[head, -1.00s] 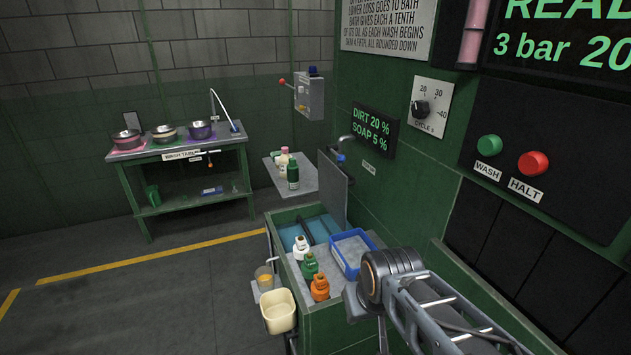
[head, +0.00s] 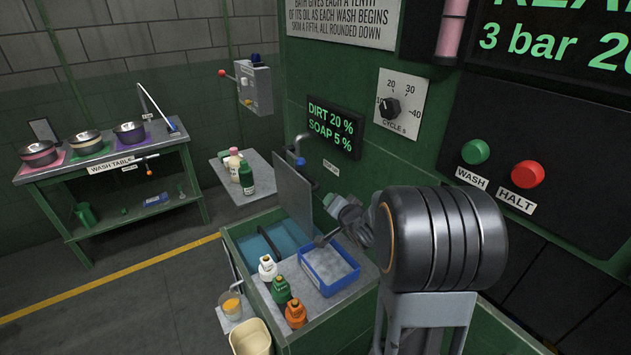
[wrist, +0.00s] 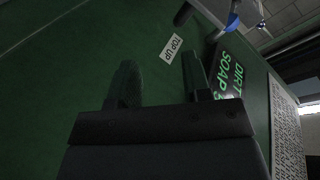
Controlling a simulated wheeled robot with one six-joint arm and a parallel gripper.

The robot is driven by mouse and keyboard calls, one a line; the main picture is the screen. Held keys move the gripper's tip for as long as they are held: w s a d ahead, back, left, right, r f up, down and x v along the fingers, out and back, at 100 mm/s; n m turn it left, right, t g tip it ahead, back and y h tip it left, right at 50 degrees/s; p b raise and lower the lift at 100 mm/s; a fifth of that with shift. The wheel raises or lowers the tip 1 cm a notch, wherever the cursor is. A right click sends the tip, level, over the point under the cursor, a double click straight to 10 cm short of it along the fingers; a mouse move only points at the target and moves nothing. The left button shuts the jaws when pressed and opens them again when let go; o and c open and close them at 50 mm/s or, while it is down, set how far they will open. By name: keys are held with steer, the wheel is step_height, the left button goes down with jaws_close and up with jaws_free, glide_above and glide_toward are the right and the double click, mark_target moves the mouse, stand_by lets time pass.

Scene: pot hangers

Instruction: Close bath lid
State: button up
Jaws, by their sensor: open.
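The bath lid (head: 293,194) is a grey panel standing upright, open, at the wall side of the green bath (head: 236,262). Blue liquid (head: 287,238) shows in the open part of the bath. My gripper (head: 322,220) is just right of the lid, over the back of the bath top, partly hidden by my arm. In the wrist view my gripper (wrist: 160,78) has its two dark fingers apart with nothing between them. It faces the green wall by the TOP UP label (wrist: 172,47). I cannot make out the lid in the wrist view.
A blue tray (head: 329,268) and white, green and orange bottles (head: 281,290) stand on the bath top. A shelf with bottles (head: 246,178) is beyond the lid. The wall has a dirt and soap display (head: 334,128) and a tap (head: 298,146).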

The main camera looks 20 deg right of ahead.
mark_target(315, 181)
steer(key=w+m+t+y+p, duration=0.1)
steer(key=w, duration=0.3)
steer(key=w+f+m+t+y+p, duration=0.1)
steer(key=w+y, duration=0.1)
steer(key=w, duration=0.3)
steer(key=w+m+t+y+p, duration=0.1)
steer(key=w, duration=0.4)
steer(key=shift+a+f, duration=0.25)
steer(key=shift+a, duration=0.05)
jaws_close()
stand_by(0.3)
steer(key=shift+f, duration=0.1)
